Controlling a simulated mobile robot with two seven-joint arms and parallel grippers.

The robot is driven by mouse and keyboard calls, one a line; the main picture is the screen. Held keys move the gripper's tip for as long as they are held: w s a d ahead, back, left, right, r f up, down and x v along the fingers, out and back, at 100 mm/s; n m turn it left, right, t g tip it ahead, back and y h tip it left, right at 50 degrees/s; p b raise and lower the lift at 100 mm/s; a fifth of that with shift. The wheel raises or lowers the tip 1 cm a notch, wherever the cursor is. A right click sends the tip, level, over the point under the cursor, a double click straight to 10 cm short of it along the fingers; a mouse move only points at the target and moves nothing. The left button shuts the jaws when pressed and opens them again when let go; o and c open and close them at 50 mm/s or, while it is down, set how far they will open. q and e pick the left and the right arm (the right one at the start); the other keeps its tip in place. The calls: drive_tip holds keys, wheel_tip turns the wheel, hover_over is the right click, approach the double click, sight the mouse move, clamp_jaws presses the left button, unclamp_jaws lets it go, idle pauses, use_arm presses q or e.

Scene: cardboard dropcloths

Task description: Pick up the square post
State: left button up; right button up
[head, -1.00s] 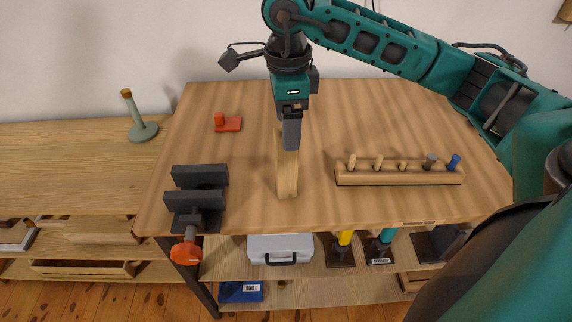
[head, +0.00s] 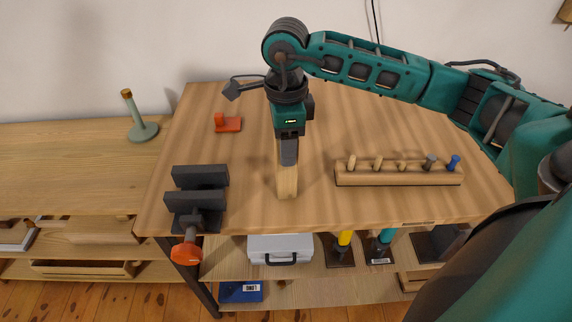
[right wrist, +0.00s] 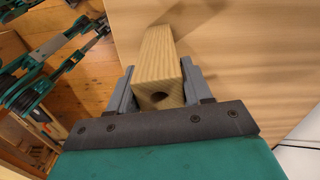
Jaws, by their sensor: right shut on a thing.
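The square post (head: 287,183) is a pale wooden block with a square section, at the middle of the workbench near its front half. In the right wrist view the post (right wrist: 158,62) runs away from the camera, and its near end face has a dark round hole. My right gripper (head: 288,155) comes down from above onto the post. In the right wrist view its two grey fingers (right wrist: 158,90) press on opposite sides of the post, shut on it. The post's upper part is partly hidden by the gripper in the head view. My left gripper does not show.
A wooden rack (head: 400,177) with several pegs lies to the right on the workbench (head: 350,115). A dark vise (head: 198,195) sits at the front left. A small red piece (head: 228,124) lies behind it. A green peg stand (head: 140,128) stands on the left table.

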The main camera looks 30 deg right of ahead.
clamp_jaws()
drive_tip(key=shift+r, duration=0.15)
